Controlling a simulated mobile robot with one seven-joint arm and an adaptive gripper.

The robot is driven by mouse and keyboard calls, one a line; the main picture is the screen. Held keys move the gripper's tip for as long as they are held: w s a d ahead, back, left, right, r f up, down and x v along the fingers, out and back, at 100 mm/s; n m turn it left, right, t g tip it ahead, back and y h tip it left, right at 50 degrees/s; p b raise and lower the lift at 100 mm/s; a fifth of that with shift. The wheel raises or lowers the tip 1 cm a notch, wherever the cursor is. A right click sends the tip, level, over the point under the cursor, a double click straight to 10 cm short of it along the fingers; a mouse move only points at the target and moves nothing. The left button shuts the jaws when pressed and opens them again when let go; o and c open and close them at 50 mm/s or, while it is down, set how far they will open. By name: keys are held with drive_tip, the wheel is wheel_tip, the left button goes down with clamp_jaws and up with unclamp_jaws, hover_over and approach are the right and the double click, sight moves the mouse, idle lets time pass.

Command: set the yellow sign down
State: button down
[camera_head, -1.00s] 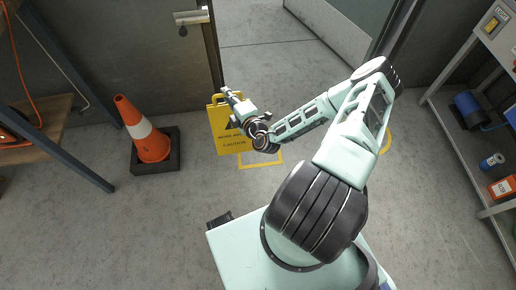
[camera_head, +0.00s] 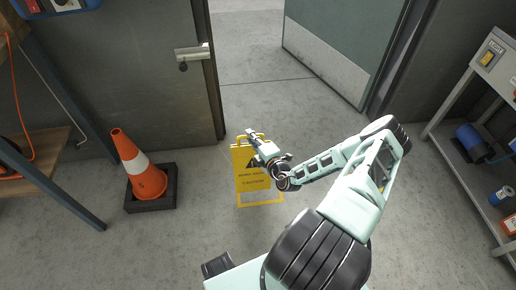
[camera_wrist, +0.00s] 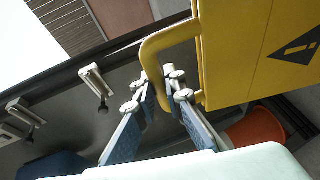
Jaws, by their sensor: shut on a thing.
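The yellow caution sign (camera_head: 257,188) stands roughly upright in front of the doorway, with black lettering and a triangle. In the wrist view its yellow panel (camera_wrist: 245,50) fills the upper right, with its looped handle at the panel's left edge. My gripper (camera_head: 252,136) is at the top of the sign, its fingers (camera_wrist: 166,78) closed on the handle. I cannot tell whether the sign's bottom touches the floor.
An orange and white cone (camera_head: 140,168) on a black base stands left of the sign. A grey door with a lever handle (camera_head: 192,53) is behind. A shelf unit (camera_head: 462,150) stands at right, a wooden bench (camera_head: 45,150) at left. Floor between is clear.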

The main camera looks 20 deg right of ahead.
sight(251, 160)
drive_tip(key=d+f, duration=0.1)
drive_tip(key=f, duration=0.1)
drive_tip(key=d+f+b, duration=0.1)
drive_tip(key=d, duration=0.1)
drive_tip(key=shift+w+f, duration=0.2)
drive_tip(key=shift+f, duration=0.15)
drive_tip(key=shift+d+f+b, duration=0.2)
drive_tip(key=shift+f+b, duration=0.8)
drive_tip(key=shift+f, duration=0.7)
drive_tip(key=shift+f, duration=0.2)
drive_tip(key=c, duration=2)
unclamp_jaws()
